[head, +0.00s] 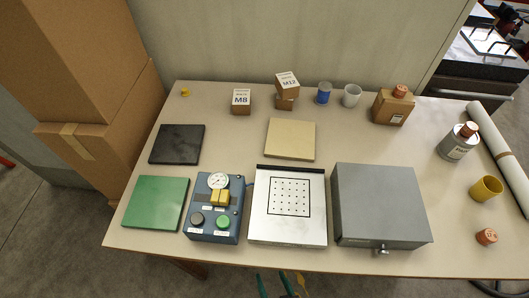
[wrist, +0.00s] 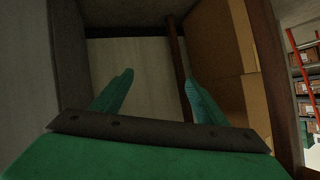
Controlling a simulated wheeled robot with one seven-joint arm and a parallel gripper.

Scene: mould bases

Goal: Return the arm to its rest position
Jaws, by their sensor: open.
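My gripper (wrist: 160,97) shows in the wrist view with its two teal fingers spread apart and nothing between them. In the head view only the tips of my gripper (head: 275,285) show at the bottom edge, just off the front edge of the table (head: 345,267). They are apart from everything on the table. The rest of my arm is out of the head view.
Nearest the front edge are a green plate (head: 155,203), a blue control box (head: 213,232), a white dotted plate (head: 289,234) and a grey case (head: 380,203). Cardboard boxes (head: 95,140) stand left of the table. A white roll (head: 500,150) lies at the right.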

